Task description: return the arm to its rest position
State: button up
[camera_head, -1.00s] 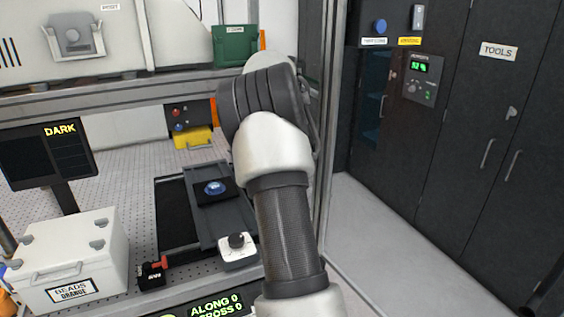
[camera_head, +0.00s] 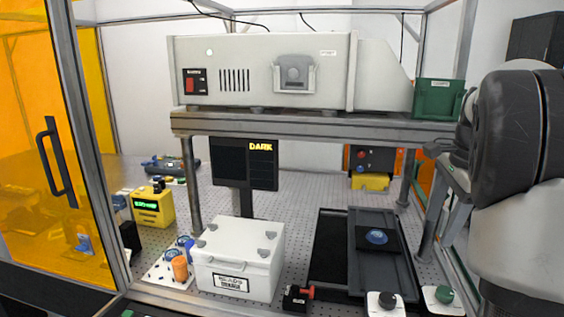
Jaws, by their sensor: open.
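My arm (camera_head: 520,190) fills the right edge of the head view. A thick black joint and a pale link show, cut off by the picture's edge.
A white lidded box (camera_head: 238,262) stands at the bench front, beside a dark stage (camera_head: 398,262) bearing a blue-centred disc. A large pale instrument (camera_head: 265,72) sits on the raised shelf, with a green bin (camera_head: 437,98) at its right. An orange panel door (camera_head: 50,150) is at left.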

jog(key=s+a+r+n+t, duration=0.2)
jog(key=s+a+r+n, duration=0.1)
jog(key=s+a+n, duration=1.05)
jog(key=s+a+f+n+t, duration=0.1)
jog(key=s+a+f+n, duration=0.3)
jog(key=s+a, duration=0.4)
jog(key=shift+a+f+n+t, duration=0.4)
jog(key=shift+n, duration=0.35)
